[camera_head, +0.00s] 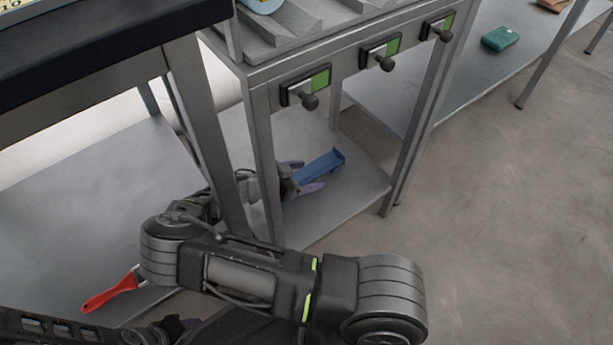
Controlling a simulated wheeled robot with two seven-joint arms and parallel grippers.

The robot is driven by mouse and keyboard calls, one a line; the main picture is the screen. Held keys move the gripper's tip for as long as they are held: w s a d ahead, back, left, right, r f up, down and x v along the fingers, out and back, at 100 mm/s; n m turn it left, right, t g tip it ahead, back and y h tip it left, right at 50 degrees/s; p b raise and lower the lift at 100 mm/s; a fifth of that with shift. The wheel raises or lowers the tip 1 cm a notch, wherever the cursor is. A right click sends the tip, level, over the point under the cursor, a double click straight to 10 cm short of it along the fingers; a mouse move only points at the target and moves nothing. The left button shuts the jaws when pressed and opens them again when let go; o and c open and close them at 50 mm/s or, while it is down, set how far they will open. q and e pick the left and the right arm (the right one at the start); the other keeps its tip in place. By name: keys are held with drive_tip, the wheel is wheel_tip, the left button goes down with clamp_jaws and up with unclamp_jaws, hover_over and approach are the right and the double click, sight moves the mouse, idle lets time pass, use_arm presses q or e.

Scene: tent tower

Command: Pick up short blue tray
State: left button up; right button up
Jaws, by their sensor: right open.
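The short blue tray (325,165) lies on the lower shelf of the metal stand, under the row of knobs. My right gripper (306,176) reaches in past a table leg to the near left end of the tray. Its fingers are open, with one on each side of the tray's end. I cannot tell whether they touch it. Part of that end is hidden by the gripper.
The stand's legs (408,150) and the dark table's leg (205,140) are close around my right arm. A red-handled tool (108,291) lies on the left lower shelf (75,190). A green object (500,38) lies on the shelf at the upper right. Floor at right is clear.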

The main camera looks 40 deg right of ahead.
drive_tip(key=c, duration=1.6)
